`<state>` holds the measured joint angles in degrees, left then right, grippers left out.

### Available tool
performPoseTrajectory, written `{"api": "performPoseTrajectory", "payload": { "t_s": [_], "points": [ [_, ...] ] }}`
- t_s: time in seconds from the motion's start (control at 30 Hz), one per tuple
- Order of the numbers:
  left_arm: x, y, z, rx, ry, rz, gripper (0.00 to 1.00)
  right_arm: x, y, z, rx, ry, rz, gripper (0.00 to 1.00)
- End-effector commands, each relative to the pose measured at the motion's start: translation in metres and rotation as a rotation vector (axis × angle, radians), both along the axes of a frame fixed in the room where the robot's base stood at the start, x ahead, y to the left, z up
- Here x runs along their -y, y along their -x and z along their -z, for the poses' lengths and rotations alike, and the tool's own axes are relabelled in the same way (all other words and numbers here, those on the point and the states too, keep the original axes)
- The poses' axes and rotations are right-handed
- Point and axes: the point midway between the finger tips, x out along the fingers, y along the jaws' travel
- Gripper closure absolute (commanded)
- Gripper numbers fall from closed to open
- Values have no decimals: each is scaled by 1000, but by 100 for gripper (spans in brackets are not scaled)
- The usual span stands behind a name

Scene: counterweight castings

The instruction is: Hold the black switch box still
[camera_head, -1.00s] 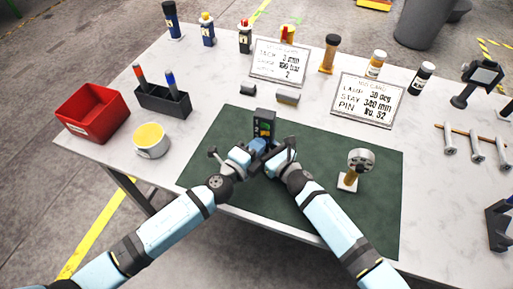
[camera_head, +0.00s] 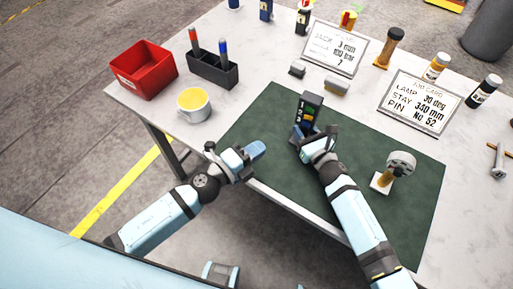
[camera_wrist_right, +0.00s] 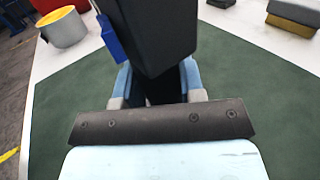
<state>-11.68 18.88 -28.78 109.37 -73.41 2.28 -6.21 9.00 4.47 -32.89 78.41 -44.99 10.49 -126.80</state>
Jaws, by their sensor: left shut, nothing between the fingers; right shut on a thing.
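The black switch box (camera_head: 311,104) stands upright on the green mat (camera_head: 268,118), with numbers and coloured marks on its face. My right gripper (camera_head: 304,136) is shut on its lower part. In the right wrist view the black box (camera_wrist_right: 152,30) rises between the blue fingers (camera_wrist_right: 156,80), with a blue tab (camera_wrist_right: 110,38) at its left side. My left gripper (camera_head: 256,150) is shut and empty, to the left of the box and apart from it, over the mat's front left edge.
A red bin (camera_head: 143,68), a dark holder with two pens (camera_head: 212,70) and a yellow-topped tub (camera_head: 194,104) stand at the left. Two grey blocks (camera_head: 337,86) lie behind the box. A round-headed stand (camera_head: 398,166) is at the right. Job cards (camera_head: 421,101) stand behind.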

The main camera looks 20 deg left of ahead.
Motion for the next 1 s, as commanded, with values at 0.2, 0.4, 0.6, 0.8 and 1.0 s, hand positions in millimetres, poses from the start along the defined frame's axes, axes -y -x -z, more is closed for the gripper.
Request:
{"api": "performPoseTrajectory", "payload": {
  "t_s": [0.2, 0.4, 0.6, 0.8, 1.0],
  "points": [
    [0, 0, 0, 0, 0, 0, 100, 0, 0, 0, 0, 0, 0, 100],
    [0, 0, 0, 0, 0, 0, 100, 0, 0, 0, 0, 0, 0, 52],
    [0, 0, 0, 0, 0, 0, 100, 0, 0, 0, 0, 0, 0, 34],
    [0, 0, 0, 0, 0, 0, 100, 2, 2, 0, 0, 0, 0, 34],
    [0, 0, 0, 0, 0, 0, 100, 19, 23, 1, -2, 1, 0, 34]
  ]
}}
